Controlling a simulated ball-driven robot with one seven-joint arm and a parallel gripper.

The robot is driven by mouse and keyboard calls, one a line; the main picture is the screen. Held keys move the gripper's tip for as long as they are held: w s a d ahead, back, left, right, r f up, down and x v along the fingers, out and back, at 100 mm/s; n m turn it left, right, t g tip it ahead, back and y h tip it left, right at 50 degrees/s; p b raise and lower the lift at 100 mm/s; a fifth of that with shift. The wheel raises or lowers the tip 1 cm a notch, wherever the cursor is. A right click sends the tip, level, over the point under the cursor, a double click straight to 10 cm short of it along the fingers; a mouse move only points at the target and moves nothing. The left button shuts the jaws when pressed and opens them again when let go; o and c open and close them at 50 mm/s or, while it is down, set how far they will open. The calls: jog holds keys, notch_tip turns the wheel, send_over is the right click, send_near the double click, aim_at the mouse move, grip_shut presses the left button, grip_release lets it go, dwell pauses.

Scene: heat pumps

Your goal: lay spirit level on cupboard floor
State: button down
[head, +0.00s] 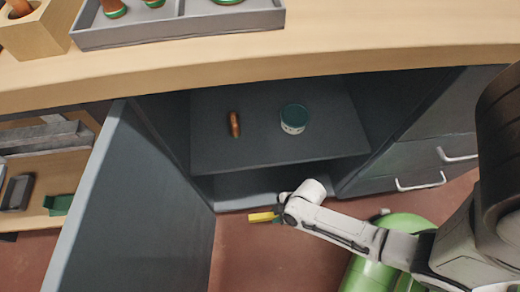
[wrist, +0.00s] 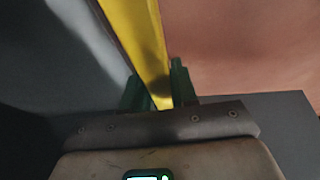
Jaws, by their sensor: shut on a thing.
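A yellow spirit level (head: 262,217) is held at the end of my arm, in front of the open cupboard. In the wrist view the yellow level (wrist: 140,40) runs from my gripper (wrist: 158,88) up and to the left. The green fingers are shut on it, one on each side. The cupboard floor (head: 238,190) is the grey strip below the shelf, just behind the gripper. The far part of that floor is hidden under the shelf. In the head view the fingers are mostly hidden by my wrist.
The cupboard door (head: 150,200) stands open at the left. A shelf (head: 260,155) above the floor bears a green-and-white tin (head: 294,118) and a brown object (head: 235,124). Closed drawers (head: 430,160) are at the right. A green cylinder (head: 385,250) lies below my arm.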

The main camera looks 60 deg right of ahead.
jog(key=b, duration=0.5)
send_over(260, 182)
jog(key=s, duration=0.2)
jog(key=shift+s+a+f, duration=0.15)
jog(key=shift+s+a, duration=0.05)
jog(key=shift+a, duration=0.05)
jog(key=shift+w+d, duration=0.55)
jog(key=shift+w+d+f+b, duration=0.1)
jog(key=shift+w+d+b, duration=0.1)
jog(key=shift+b, duration=0.1)
notch_tip(260, 182, down, 3)
jog(key=shift+s+f+b, duration=0.1)
jog(key=shift+b, duration=1.05)
jog(key=c, duration=0.9)
grip_release()
